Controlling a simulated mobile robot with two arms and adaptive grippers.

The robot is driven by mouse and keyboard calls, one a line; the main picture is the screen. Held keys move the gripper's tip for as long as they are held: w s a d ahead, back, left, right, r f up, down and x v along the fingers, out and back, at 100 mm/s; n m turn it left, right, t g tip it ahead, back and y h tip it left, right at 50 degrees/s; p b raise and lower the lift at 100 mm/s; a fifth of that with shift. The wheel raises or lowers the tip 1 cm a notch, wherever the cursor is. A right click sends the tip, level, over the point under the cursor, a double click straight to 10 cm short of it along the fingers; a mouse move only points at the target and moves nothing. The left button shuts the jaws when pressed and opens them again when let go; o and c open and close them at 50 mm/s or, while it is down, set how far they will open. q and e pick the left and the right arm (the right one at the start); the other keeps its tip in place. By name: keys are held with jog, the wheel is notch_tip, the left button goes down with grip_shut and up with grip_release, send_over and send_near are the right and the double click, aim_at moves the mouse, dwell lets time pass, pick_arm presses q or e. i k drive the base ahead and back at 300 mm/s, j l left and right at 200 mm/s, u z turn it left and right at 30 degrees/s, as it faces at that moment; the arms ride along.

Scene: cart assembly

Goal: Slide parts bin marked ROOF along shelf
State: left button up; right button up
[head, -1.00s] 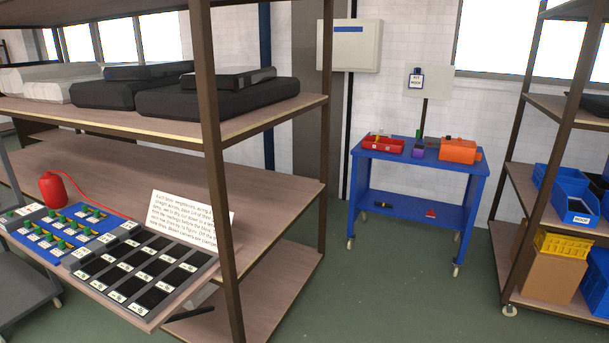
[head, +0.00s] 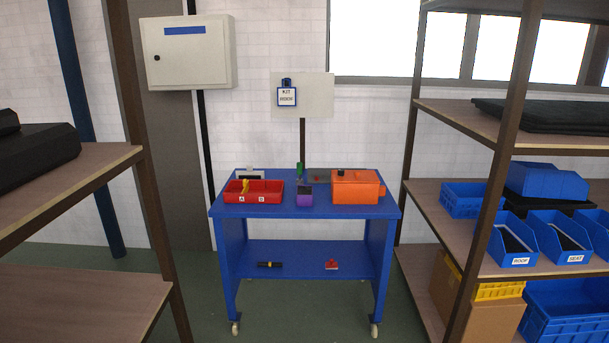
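The parts bin marked ROOF (head: 522,261) is a blue open-front bin with a white label. It stands on the middle shelf (head: 484,262) of the right-hand rack, near the shelf's left front part, just right of the rack's front post. Dark content shows inside it. A similar blue bin marked SEAT (head: 575,258) stands close beside it on the right. Neither of my grippers is in view.
A blue cart (head: 305,210) ahead carries a red tray (head: 253,197), a purple item (head: 304,200) and an orange box (head: 355,187). A blue crate (head: 463,200) sits behind the post. A cardboard box (head: 490,312) stands below. Green floor lies before the cart.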

aim_at(512, 242)
jog(key=i+j, duration=0.2)
jog(key=i, duration=0.25)
jog(key=i+j, duration=0.2)
jog(key=i, duration=0.3)
jog(key=i+j, duration=0.2)
jog(key=i, duration=0.25)
